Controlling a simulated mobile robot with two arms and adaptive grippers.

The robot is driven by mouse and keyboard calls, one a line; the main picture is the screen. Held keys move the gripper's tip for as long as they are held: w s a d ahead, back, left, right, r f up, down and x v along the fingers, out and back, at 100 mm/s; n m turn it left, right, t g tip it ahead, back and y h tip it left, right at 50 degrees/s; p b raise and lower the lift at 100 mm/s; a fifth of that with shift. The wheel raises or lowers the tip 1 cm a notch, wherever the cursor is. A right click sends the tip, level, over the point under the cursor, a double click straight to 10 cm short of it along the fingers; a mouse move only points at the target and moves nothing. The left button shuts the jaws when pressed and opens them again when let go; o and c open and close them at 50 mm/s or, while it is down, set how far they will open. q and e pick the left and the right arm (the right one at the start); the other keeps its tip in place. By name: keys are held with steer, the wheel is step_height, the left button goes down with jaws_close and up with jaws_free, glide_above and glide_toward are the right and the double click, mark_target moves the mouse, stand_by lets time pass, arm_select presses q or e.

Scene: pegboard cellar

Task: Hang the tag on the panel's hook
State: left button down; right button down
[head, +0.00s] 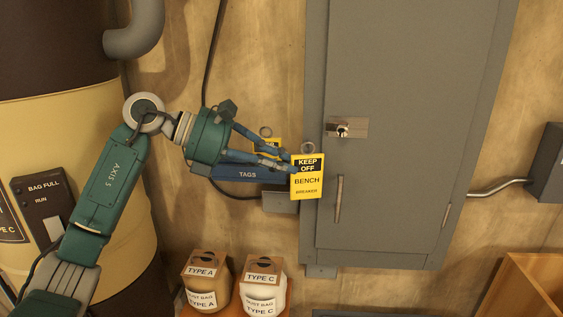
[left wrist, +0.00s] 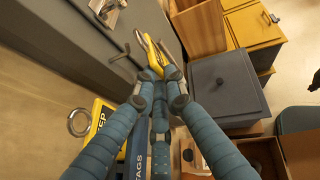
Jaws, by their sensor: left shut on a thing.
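The yellow and black KEEP OFF tag (head: 306,181) hangs upright from my left gripper (head: 288,164), with a metal ring (head: 308,148) at its top. The gripper is shut on its left edge. In the left wrist view the tag (left wrist: 150,52) shows nearly edge-on beyond the fingertips (left wrist: 158,88). The grey panel (head: 410,80) stands closed just right of the tag. Its hook (head: 342,131) sits on a metal plate (head: 361,127), above and right of the tag, apart from its ring. My right gripper is in neither view.
A second yellow tag (head: 270,145) with a ring stands at the blue TAGS holder (head: 245,173), behind my gripper. A door handle (head: 338,199) sticks out below the hook. Brown and white dust bags (head: 208,282) stand below. A wooden crate (head: 536,287) is at lower right.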

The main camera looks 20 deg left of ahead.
arm_select(q)
steer(key=shift+w+a+f+p, duration=0.15)
steer(key=shift+w+f, duration=0.05)
steer(key=shift+w, duration=0.45)
steer(key=shift+w+a+f+p, duration=0.1)
steer(key=shift+w+f+p, duration=0.1)
steer(key=shift+w, duration=0.4)
steer(key=shift+w+a+f+p, duration=0.15)
steer(key=shift+w+f, duration=0.05)
steer(key=shift+w, duration=0.45)
steer(key=c, duration=1.7)
jaws_free()
steer(key=shift+c, duration=0.2)
steer(key=shift+r, duration=0.1)
